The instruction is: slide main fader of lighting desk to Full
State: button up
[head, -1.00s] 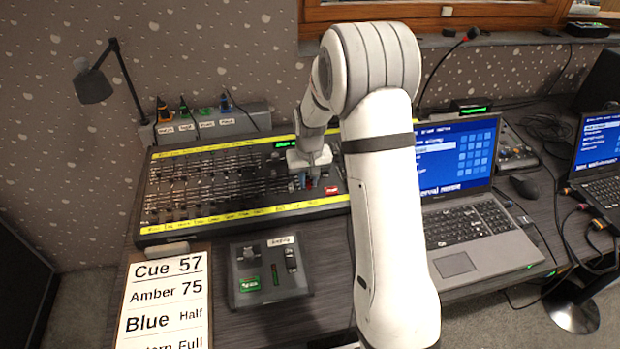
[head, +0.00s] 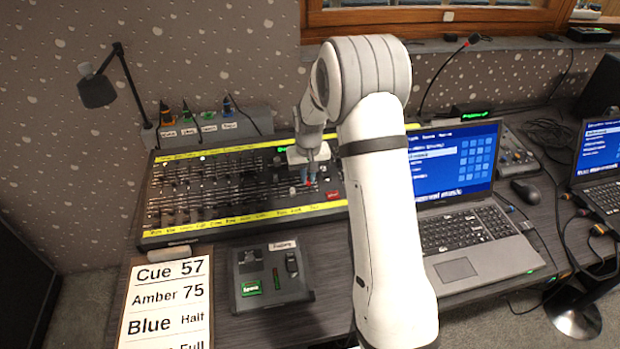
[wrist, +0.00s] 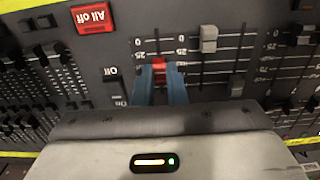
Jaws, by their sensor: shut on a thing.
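The lighting desk (head: 168,236) is a dark fader board with yellow label strips, on the table in the head view. My gripper (head: 309,180) reaches down over its right part. In the wrist view, my gripper's blue fingers (wrist: 160,80) are shut on a red fader cap (wrist: 159,67). The cap sits just past the 25 mark, on the side away from 0. The rest of its scale and slot is hidden behind my fingers and gripper body, so the Full end does not show.
Beside it in the wrist view are a grey-white fader cap (wrist: 208,38), a red All off button (wrist: 91,16) and an Off/On switch (wrist: 115,87). In the head view, a small control box (head: 270,272), a cue sheet (head: 165,300) and a laptop (head: 480,255) lie around the desk.

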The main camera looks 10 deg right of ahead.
jog(key=shift+w+r+p, duration=0.2)
jog(key=shift+w+p, duration=0.15)
jog(key=shift+w, duration=1.2)
jog(key=o, duration=0.4)
jog(key=shift+o, duration=0.2)
jog(key=shift+s, duration=0.1)
jog(key=shift+r+p, duration=0.65)
jog(key=shift+r, duration=0.55)
jog(key=shift+r, duration=0.15)
notch_tip(320, 180, up, 8)
jog(key=shift+s+f+b, duration=0.25)
jog(key=shift+s+b, duration=0.05)
